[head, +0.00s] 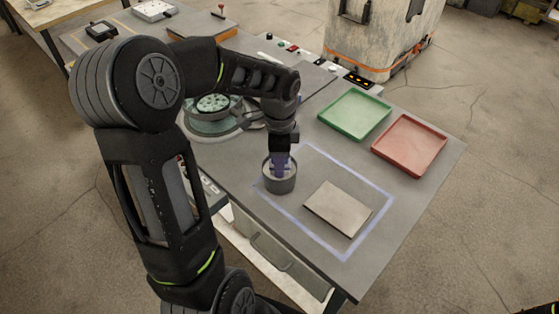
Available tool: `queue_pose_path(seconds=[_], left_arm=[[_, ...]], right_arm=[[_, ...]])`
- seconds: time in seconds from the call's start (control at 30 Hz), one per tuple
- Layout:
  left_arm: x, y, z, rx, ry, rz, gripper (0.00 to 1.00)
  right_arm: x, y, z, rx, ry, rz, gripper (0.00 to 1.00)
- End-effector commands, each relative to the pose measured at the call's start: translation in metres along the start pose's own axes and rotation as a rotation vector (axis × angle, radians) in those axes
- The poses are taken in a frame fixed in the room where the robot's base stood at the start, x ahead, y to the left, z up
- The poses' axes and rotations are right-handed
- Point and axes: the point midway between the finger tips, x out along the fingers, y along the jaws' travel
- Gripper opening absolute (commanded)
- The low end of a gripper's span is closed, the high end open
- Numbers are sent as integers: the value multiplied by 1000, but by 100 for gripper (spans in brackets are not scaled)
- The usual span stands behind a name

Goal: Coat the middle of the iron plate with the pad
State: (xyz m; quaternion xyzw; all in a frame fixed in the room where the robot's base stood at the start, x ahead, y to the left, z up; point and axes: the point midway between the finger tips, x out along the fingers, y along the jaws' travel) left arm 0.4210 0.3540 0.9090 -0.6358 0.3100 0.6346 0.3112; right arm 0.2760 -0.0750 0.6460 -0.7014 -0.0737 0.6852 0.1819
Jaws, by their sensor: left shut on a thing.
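The iron plate (338,208) is a flat grey-beige rectangle lying inside a pale blue outline on the grey table. A round grey metal pot (280,183) stands to its left, at the outline's left edge. My left gripper (281,157) points down over the pot and is shut on a purplish thing, which seems to be the pad (280,165). The pad's lower part is at or inside the pot's mouth, and its underside is hidden. The pot's contents cannot be made out. My right gripper is not in view.
A green tray (355,114) and a red tray (409,145) lie behind the plate, towards the table's far right. A round device with a green top (212,104) stands behind my left arm. The table (400,215) is bare right of the plate.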

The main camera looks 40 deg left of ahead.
Motion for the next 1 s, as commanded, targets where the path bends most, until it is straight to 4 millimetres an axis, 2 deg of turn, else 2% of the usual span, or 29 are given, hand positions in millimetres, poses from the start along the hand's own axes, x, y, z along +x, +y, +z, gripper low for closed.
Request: queue_pose_path(seconds=[0.27,1.0], left_arm=[[-2,2,0,0,-1,5,2],[-66,0,0,0,0,1,2]], right_arm=[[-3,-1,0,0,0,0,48],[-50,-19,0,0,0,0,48]])
